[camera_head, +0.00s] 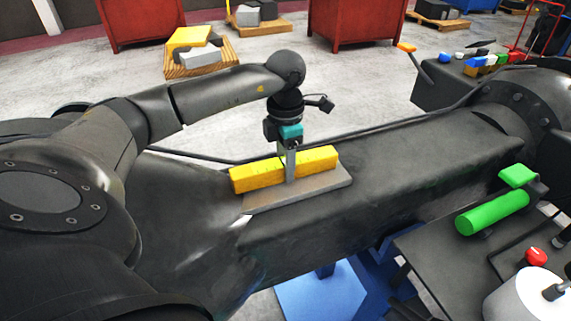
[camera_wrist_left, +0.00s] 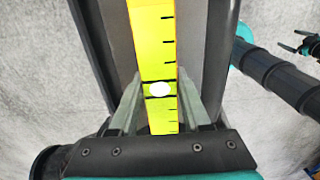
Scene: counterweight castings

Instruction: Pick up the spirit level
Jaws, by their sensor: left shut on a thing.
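The spirit level is a long yellow bar (camera_head: 255,175) lying along a flat grey slab (camera_head: 322,190) on top of the big dark casting. In the left wrist view its yellow face (camera_wrist_left: 153,45) shows black marks and a white round spot. My left gripper (camera_head: 291,172) points down at the middle of the bar, with its fingers on either side of it, shut on it. In the left wrist view the fingers (camera_wrist_left: 158,105) flank the bar. I cannot tell whether the bar is touching the slab or just above it. My right gripper is not in view.
A green cylinder (camera_head: 492,212), a red knob (camera_head: 536,257) and a white cylinder (camera_head: 528,298) are at the right. Several small coloured items lie at the upper right. Red bins (camera_head: 143,20) and pallets of blocks (camera_head: 202,68) stand behind on open grey floor.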

